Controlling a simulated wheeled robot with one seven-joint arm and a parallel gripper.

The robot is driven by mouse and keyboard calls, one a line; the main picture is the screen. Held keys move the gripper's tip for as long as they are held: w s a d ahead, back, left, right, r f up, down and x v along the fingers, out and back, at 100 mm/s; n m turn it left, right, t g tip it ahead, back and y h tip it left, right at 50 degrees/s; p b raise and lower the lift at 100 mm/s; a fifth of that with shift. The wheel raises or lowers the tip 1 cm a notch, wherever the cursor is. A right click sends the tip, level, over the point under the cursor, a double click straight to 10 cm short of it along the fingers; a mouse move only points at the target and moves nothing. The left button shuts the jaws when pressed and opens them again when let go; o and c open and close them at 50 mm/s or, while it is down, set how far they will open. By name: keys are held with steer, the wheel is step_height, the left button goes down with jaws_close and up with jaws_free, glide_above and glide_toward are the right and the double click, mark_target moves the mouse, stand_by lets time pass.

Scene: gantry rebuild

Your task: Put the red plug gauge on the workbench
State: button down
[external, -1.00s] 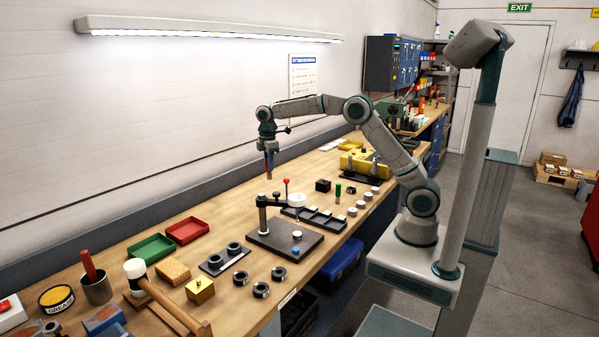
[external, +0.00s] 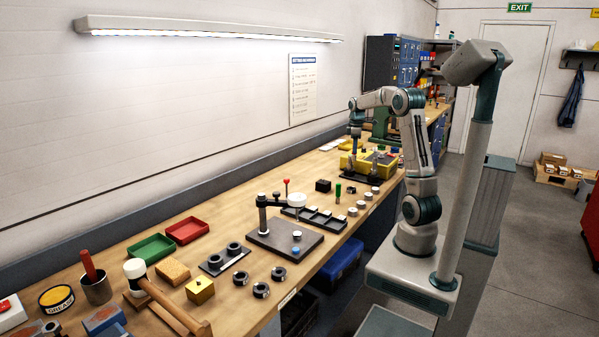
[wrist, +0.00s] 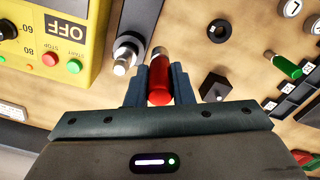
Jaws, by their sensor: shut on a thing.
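The red plug gauge (wrist: 159,88) is gripped between the fingers of my gripper (wrist: 159,76) in the wrist view. It has a red body and a metal end. In the external view my gripper (external: 351,172) is over the far part of the workbench (external: 225,208), beside a yellow unit. The gauge is not clear to see there. I cannot tell whether its lower end touches the bench.
A yellow unit (wrist: 70,40) with buttons and a metal post (wrist: 124,54) are close on the left in the wrist view. A black block (wrist: 214,86) and a green gauge (wrist: 285,66) lie to the right. A black indicator stand (external: 285,242) is nearer the camera.

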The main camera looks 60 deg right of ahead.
steer(key=shift+w+a+f+p, duration=0.35)
steer(key=shift+w+a+f, duration=0.7)
steer(key=shift+f, duration=0.8)
steer(key=shift+w+a+f+p, duration=0.4)
steer(key=shift+w+a+f, duration=0.25)
steer(key=shift+w+f, duration=0.95)
steer(key=shift+w+a+f+p, duration=0.35)
steer(key=shift+w+a+f, duration=0.55)
steer(key=shift+f, duration=1.2)
steer(key=shift+w+d, duration=0.1)
steer(key=shift+f, duration=0.2)
steer(key=c, duration=1.3)
jaws_free()
steer(key=shift+o, duration=0.2)
steer(key=shift+r, duration=0.15)
